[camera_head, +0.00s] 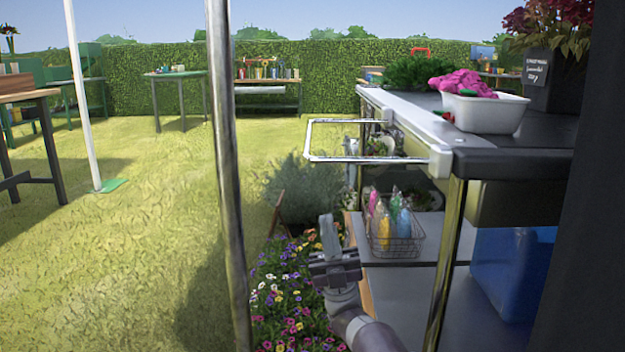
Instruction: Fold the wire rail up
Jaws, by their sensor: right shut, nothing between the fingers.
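The wire rail (370,160) is a pale U-shaped bar on the left side of the dark cart top (512,163). It sticks out to the left from two light brackets, roughly level with the top's edge. My right gripper (327,228) is below the rail in the picture, with its fingers pointing up. It is shut and empty, and a clear gap shows between it and the rail. My left gripper is not in view.
A white tub (487,113) with pink gloves and a potted plant stand on the cart top. A wire basket of bottles (396,240) and a blue crate (510,270) sit below. Flowers (290,300) grow beside the cart. A metal post (226,170) stands left; open grass lies beyond.

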